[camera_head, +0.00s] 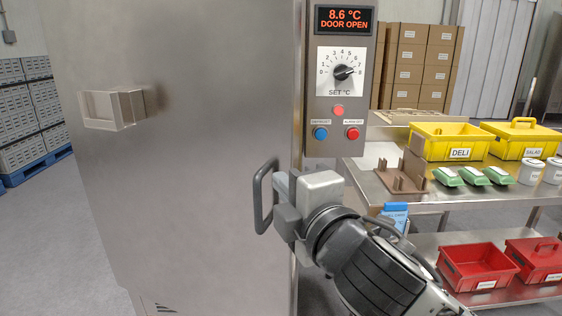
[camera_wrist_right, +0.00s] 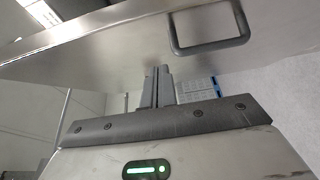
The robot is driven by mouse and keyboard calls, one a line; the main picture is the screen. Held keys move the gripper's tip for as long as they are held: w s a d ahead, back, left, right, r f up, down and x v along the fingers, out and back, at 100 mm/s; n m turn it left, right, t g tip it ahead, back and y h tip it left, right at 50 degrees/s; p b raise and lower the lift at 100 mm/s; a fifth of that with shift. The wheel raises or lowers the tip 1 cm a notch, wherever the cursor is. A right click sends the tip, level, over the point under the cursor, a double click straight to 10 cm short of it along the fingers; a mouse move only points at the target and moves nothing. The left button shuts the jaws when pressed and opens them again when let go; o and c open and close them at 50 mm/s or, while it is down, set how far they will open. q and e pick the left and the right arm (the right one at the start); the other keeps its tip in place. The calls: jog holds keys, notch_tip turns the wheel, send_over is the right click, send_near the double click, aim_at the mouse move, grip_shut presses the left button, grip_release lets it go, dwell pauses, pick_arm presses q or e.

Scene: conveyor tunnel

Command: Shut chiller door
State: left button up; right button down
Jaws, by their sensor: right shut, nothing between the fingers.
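The chiller door (camera_head: 200,190) is a large stainless steel panel filling the left half of the head view. The display (camera_head: 346,19) beside it reads 8.6 °C and DOOR OPEN. A grey D-shaped handle (camera_head: 259,200) sits near the door's right edge, and it also shows in the right wrist view (camera_wrist_right: 211,47). My right gripper (camera_head: 281,185) is just right of the handle, shut and empty. In the right wrist view its fingers (camera_wrist_right: 158,86) point at the steel surface beside the handle, not around it. I cannot tell whether they touch. My left gripper is out of view.
A control panel (camera_head: 341,115) with a dial and buttons stands right of the door. A steel table (camera_head: 400,197) at right holds yellow bins (camera_head: 455,141), green packs and white tubs, with red bins (camera_head: 476,267) below. Crates stand at far left. The floor left of the door is clear.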

jog(key=w, duration=0.7)
jog(key=shift+w+a+p, duration=0.15)
jog(key=shift+a+p, duration=0.25)
jog(key=shift+w+d, duration=0.15)
jog(key=shift+w, duration=0.15)
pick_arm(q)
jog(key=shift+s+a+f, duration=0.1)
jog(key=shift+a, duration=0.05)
pick_arm(e)
jog(key=shift+w, duration=0.2)
